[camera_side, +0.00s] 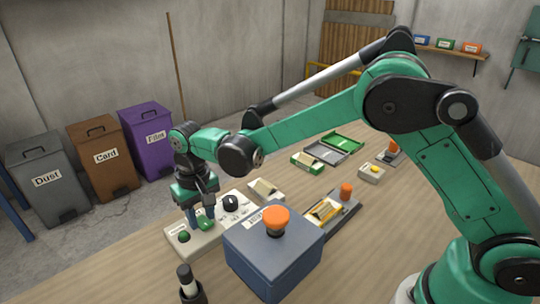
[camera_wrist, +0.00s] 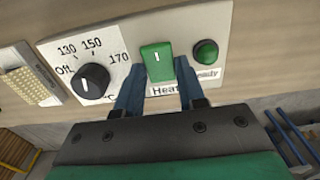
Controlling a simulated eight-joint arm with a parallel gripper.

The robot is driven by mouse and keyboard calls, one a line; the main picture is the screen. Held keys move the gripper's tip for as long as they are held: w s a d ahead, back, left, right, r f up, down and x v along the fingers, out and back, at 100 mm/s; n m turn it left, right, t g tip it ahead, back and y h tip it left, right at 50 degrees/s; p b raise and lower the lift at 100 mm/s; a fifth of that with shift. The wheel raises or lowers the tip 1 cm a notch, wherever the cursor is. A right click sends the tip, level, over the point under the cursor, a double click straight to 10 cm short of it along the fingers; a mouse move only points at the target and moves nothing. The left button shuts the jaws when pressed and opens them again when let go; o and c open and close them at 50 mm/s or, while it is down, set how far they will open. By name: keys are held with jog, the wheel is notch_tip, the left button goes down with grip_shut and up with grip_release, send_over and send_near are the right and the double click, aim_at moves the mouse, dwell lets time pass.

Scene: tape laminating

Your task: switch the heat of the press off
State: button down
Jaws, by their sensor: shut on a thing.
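The green heat switch (camera_wrist: 157,62) stands on a pale control panel (camera_wrist: 218,22), above the word "Heat" in the wrist view. A white stroke shows on its upper face. My gripper (camera_wrist: 159,75) is shut on the switch, with one blue finger on each side. In the side view my gripper (camera_side: 201,221) reaches down to the panel, and the green switch (camera_side: 206,224) shows between its fingers. A black dial (camera_wrist: 92,82) with marks Off, 130, 150 and 170 sits to the left. A green "Ready" lamp (camera_wrist: 206,52) sits to the right.
A blue-grey box (camera_side: 265,258) with an orange knob (camera_side: 276,219) stands close to the right of the panel. A dark upright device (camera_side: 190,285) stands in front. The table's left front is clear.

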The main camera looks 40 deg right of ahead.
aim_at(203, 221)
jog(key=c, duration=0.8)
grip_release()
jog(key=shift+r, duration=0.1)
jog(key=shift+r, duration=2.75)
